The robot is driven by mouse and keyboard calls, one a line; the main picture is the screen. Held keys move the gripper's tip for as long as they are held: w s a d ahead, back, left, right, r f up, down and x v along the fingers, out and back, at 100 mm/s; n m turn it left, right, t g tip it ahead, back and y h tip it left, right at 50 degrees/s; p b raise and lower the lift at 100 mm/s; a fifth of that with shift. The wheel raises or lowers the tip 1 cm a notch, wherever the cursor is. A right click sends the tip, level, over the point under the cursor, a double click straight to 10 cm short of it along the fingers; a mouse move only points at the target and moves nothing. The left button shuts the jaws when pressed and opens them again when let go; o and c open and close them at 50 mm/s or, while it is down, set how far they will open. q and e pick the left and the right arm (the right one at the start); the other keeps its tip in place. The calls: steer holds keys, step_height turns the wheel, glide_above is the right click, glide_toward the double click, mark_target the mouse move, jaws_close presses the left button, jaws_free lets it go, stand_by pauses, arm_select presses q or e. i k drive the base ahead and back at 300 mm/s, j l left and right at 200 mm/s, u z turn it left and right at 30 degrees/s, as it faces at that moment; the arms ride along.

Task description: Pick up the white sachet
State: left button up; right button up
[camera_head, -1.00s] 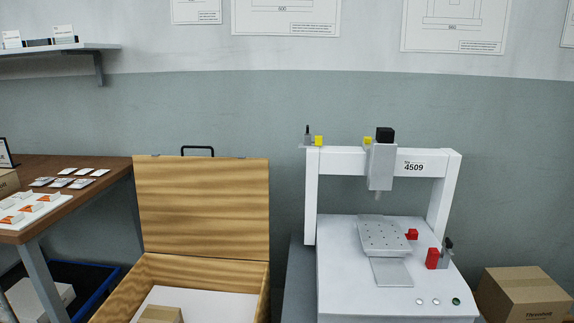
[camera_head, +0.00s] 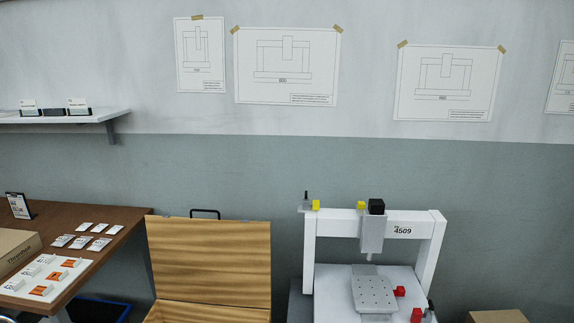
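Several small white sachets (camera_head: 82,242) lie in two short rows on the brown table (camera_head: 110,216) at the left of the head view. More white packets (camera_head: 43,259), some with orange faces (camera_head: 70,262), lie on a white board (camera_head: 72,281) nearer the table's front. I cannot tell which of these is the white sachet meant. Neither of my grippers shows in this view.
A cardboard box (camera_head: 18,245) and a small framed sign (camera_head: 18,206) stand on the table. An open wooden chest (camera_head: 210,258) is beside it. A white gantry machine (camera_head: 428,240) stands at right. A shelf (camera_head: 95,116) hangs upper left.

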mark_target(83, 228)
steer(key=u, duration=1.3)
steer(key=i+j+u, duration=0.2)
steer(key=i+j, duration=0.15)
steer(key=i+j+u, duration=0.15)
steer(key=i, duration=0.4)
steer(key=j, duration=0.1)
